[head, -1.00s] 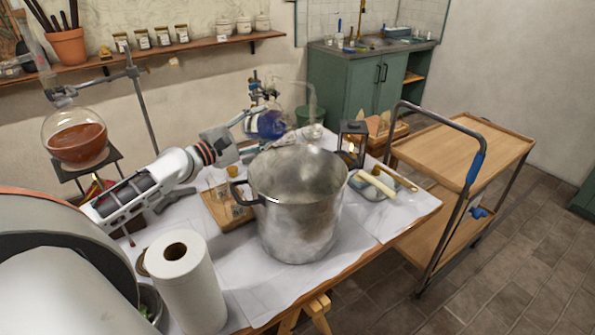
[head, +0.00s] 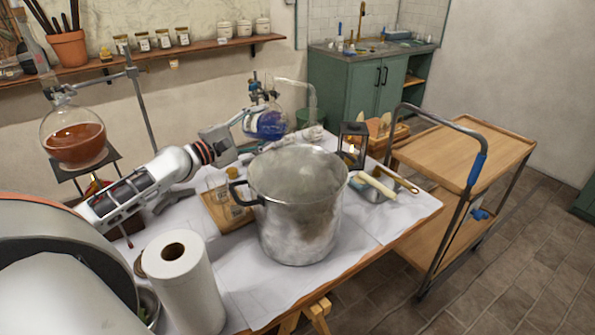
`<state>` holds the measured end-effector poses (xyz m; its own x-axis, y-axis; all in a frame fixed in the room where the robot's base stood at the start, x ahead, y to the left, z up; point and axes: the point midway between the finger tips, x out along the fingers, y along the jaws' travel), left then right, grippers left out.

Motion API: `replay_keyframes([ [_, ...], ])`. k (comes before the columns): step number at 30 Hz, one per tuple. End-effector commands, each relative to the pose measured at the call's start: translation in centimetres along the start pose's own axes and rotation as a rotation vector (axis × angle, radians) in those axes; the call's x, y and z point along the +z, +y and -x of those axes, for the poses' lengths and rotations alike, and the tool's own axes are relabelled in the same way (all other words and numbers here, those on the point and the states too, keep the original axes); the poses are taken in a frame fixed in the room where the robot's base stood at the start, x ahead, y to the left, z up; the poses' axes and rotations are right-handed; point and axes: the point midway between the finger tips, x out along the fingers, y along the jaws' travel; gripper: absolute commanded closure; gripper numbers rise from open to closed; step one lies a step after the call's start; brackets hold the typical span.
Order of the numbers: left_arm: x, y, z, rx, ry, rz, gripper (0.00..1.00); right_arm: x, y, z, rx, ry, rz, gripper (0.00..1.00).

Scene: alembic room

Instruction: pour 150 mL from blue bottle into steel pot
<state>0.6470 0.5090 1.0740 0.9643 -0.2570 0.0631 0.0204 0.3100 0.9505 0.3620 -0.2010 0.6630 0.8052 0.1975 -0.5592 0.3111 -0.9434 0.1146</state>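The steel pot (head: 299,225) stands upright on the white-covered table, its wide mouth uncovered, with a dark handle on its left side. A round glass flask with blue liquid (head: 267,124) stands behind it; it is the only clearly blue-filled vessel in view. My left gripper (head: 254,130) reaches from the left behind the pot. Its fingers appear spread, just in front of and left of the flask; I cannot tell whether they touch it. A pale elongated object (head: 300,135) lies behind the pot rim, partly hidden. My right gripper is out of view.
A paper towel roll (head: 184,285) stands at the front left. A wooden board (head: 222,210) lies left of the pot. A lantern (head: 352,142) and a shallow dish with a pestle (head: 371,187) stand at right. A flask of red-brown liquid (head: 75,144) sits on a stand.

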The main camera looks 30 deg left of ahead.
Motion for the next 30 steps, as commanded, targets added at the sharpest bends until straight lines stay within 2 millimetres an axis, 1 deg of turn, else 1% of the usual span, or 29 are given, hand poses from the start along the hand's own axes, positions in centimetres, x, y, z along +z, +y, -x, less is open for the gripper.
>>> replay_keyframes([
  [1,0.13,0.33,-0.03,0.005,-0.001,-0.006,0.91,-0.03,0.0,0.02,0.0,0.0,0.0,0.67],
  [30,1.04,0.05,0.0,0.004,-0.007,-0.112,0.91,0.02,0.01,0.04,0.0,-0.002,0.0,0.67],
])
